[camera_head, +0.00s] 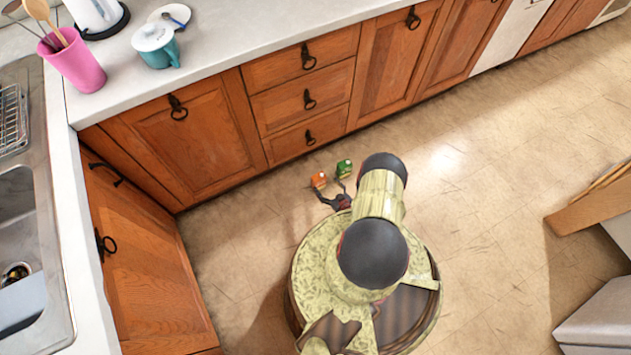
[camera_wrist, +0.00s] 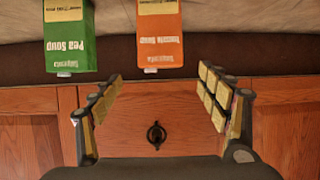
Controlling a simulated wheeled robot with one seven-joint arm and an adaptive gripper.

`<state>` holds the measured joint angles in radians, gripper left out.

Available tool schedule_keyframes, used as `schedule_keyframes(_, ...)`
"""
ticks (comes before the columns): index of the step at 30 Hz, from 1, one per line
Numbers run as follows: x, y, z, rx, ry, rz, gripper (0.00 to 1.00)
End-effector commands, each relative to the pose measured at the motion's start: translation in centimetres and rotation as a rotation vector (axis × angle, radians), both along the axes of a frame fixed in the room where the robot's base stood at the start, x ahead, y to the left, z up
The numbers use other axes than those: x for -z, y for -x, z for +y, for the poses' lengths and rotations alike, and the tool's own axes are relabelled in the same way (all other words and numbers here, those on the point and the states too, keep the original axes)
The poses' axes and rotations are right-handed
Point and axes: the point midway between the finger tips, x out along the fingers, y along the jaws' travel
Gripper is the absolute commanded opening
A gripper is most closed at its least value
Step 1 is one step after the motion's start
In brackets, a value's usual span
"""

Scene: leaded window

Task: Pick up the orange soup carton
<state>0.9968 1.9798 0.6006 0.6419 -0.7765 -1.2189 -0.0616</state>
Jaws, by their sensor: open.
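The orange soup carton (camera_head: 319,181) stands on the floor in front of the cabinets in the head view. In the wrist view the orange carton (camera_wrist: 160,38) appears upside down at the top, its label reading "Tomato Soup". My gripper (camera_head: 332,191) is low near the floor beside the cartons. In the wrist view my gripper (camera_wrist: 160,88) is open and empty. The orange carton lines up with the gap between its two fingers, just beyond the tips. Its far end is cut off by the frame.
A green pea soup carton (camera_head: 344,169) stands close to the right of the orange one; in the wrist view the green carton (camera_wrist: 69,36) is to its left. The wooden drawers (camera_head: 308,139) rise close behind. Open floor (camera_head: 500,190) lies to the right.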

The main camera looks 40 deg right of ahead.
Motion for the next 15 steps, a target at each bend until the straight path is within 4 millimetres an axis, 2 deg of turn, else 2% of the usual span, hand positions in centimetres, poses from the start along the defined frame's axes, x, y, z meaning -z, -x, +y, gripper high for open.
schedule_keyframes(1, 0.7, 0.0, 0.1, 0.0, 0.002, -0.008, 0.76)
schedule_keyframes(5, 1.0, -0.5, 0.1, -0.003, 0.005, -0.017, 0.76)
schedule_keyframes(15, 2.1, -3.1, -0.4, -0.004, 0.004, -0.018, 0.76)
